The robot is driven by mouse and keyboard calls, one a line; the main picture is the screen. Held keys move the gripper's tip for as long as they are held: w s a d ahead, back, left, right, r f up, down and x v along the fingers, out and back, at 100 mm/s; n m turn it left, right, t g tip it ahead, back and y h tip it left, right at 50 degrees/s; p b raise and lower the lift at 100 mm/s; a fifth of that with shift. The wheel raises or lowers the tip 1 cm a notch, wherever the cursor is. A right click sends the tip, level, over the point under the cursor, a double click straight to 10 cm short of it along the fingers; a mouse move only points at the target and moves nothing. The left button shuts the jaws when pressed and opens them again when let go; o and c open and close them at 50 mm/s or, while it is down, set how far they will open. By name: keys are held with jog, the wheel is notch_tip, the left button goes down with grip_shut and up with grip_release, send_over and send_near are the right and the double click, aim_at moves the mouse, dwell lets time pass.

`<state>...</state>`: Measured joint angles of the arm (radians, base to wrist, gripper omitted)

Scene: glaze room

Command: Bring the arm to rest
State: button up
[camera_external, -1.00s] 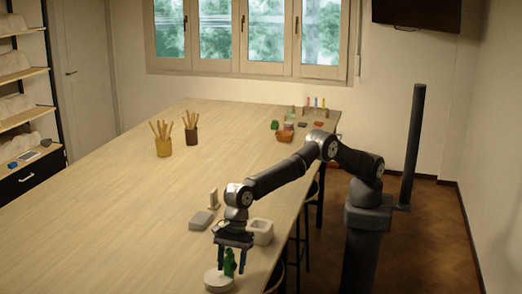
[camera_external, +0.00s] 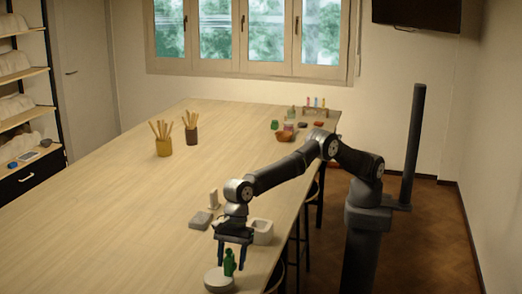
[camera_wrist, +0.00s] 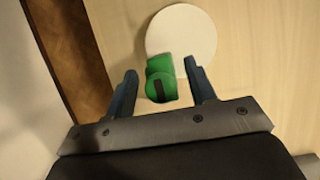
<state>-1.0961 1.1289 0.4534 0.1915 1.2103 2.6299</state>
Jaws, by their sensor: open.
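My gripper (camera_external: 233,255) is open and points down near the front right edge of the table. Its two blue fingers (camera_wrist: 157,82) show in the wrist view with a gap on both sides of a green bottle-like object (camera_external: 229,263). The green object, with a dark mark on its top (camera_wrist: 158,90), stands upright at a round white disc (camera_external: 219,281). In the wrist view the disc (camera_wrist: 182,30) lies partly behind it. In the external view the fingertips are around the height of the green object's top.
A white square container (camera_external: 261,232) and a grey block (camera_external: 200,220) stand just behind my gripper. Two pots of sticks (camera_external: 163,147) and several small coloured items (camera_external: 285,136) are farther back. The left of the long table (camera_external: 110,220) is clear.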

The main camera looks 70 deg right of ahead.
aim_at(231, 249)
jog(key=shift+d+f, duration=0.1)
jog(key=shift+f, duration=0.25)
jog(key=v, duration=1.2)
jog(key=x, duration=1.2)
jog(key=shift+f, duration=0.2)
notch_tip(231, 249, up, 5)
jog(key=shift+f, duration=0.25)
jog(key=w+d+r, duration=0.6)
jog(key=d+r, duration=0.1)
jog(key=d, duration=0.3)
jog(key=w+d+f, duration=0.2)
jog(key=w+d, duration=0.2)
jog(key=d, duration=0.5)
jog(key=w+d+f, duration=0.2)
jog(key=w+d, duration=0.3)
jog(key=d, duration=0.3)
jog(key=s+a+f, duration=0.1)
jog(key=a+f, duration=0.1)
jog(key=a, duration=0.1)
jog(key=s+a+f, duration=0.1)
jog(key=a+f, duration=0.2)
jog(key=s+a+f, duration=0.2)
jog(key=a+f, duration=0.1)
jog(key=a, duration=0.1)
jog(key=shift+a, duration=0.1)
jog(key=shift+f, duration=0.5)
